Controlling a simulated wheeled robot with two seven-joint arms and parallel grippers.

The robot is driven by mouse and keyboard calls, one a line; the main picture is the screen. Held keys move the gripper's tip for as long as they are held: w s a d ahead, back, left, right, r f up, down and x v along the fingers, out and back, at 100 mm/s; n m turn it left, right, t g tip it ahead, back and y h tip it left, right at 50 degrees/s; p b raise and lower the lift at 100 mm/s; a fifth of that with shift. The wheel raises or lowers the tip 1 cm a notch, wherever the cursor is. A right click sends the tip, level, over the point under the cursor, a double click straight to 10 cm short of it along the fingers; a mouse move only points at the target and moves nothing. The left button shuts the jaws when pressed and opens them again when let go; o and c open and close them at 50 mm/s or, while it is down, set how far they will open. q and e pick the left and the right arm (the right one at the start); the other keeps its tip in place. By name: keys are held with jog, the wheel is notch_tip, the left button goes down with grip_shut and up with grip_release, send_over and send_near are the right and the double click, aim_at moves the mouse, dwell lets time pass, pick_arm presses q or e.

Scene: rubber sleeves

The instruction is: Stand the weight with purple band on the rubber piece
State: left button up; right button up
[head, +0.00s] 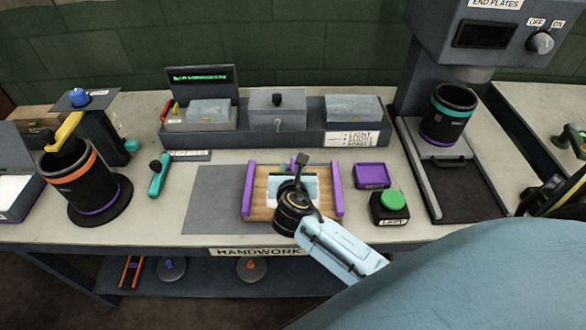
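My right gripper (300,168) reaches in from the lower right over the wooden board (262,205) with purple side rails. Its dark wrist covers the middle of the board, and I cannot tell whether its fingers are open or shut. A pale blue-white flat piece, seemingly the rubber piece (312,187), lies on the board between the rails, partly hidden by the gripper. I cannot make out a weight with a purple band; it may be hidden behind the gripper. My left gripper is not in view.
A purple tray (371,175) and a green button box (391,205) stand right of the board. A grey rack (350,139) stands behind. A sleeve with an orange band (100,190) is at left, one with a teal band (440,128) at right. The grey mat (212,200) is clear.

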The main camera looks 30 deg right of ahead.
jog(key=shift+s+a+r, duration=0.15)
jog(key=shift+s+r, duration=0.05)
jog(key=shift+r, duration=0.1)
jog(key=p+v, duration=0.1)
jog(key=v, duration=1)
jog(key=shift+s, duration=0.15)
jog(key=shift+r, duration=0.1)
